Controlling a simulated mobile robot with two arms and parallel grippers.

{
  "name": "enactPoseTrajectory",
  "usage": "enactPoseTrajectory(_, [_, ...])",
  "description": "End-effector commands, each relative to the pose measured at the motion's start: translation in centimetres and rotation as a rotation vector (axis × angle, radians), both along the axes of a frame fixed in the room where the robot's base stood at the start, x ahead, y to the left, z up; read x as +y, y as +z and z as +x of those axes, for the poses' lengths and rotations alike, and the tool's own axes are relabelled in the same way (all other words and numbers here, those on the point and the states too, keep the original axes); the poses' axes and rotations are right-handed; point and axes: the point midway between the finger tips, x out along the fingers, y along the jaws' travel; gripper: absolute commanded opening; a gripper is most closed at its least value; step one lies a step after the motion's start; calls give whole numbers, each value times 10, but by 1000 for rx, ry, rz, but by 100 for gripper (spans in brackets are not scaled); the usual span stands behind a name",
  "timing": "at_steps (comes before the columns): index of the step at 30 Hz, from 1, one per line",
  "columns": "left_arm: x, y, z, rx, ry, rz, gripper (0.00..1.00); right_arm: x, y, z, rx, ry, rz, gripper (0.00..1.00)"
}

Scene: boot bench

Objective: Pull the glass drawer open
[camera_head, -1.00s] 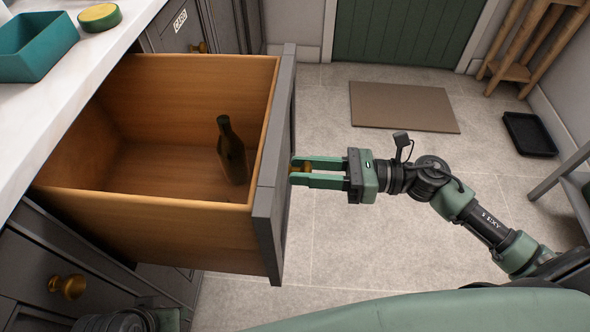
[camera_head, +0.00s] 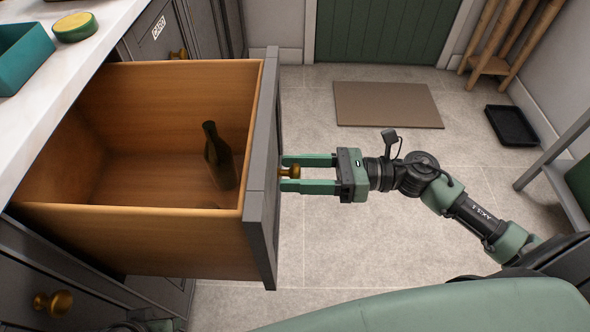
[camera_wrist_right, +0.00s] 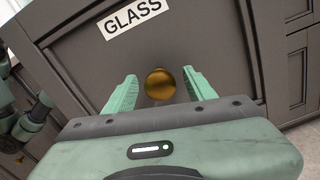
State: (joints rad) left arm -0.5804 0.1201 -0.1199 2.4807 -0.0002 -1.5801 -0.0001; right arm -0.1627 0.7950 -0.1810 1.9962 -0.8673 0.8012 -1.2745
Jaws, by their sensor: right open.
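The glass drawer (camera_head: 262,200) stands pulled far out from the cabinet, its wooden inside showing. Its label reads GLASS (camera_wrist_right: 133,18) in the right wrist view. A brass knob (camera_head: 289,172) is on its front; it also shows in the right wrist view (camera_wrist_right: 160,84). My right gripper (camera_head: 284,173) is open, with one finger on each side of the knob and a visible gap to it. In the right wrist view its fingers (camera_wrist_right: 160,82) flank the knob. My left gripper is not seen clearly in any view.
A dark green bottle (camera_head: 219,158) stands in the drawer.

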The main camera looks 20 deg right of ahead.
Motion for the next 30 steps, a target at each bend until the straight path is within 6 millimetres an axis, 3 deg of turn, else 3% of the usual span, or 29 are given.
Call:
enactPoseTrajectory(9, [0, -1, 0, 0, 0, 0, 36, -47, -2, -17, 4, -3, -3, 55])
enactPoseTrajectory(15, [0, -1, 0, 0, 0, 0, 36, -68, -1, -24, 2, -1, -2, 55])
enactPoseTrajectory(30, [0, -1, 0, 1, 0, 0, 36, -71, 0, -26, -1, 0, -1, 55])
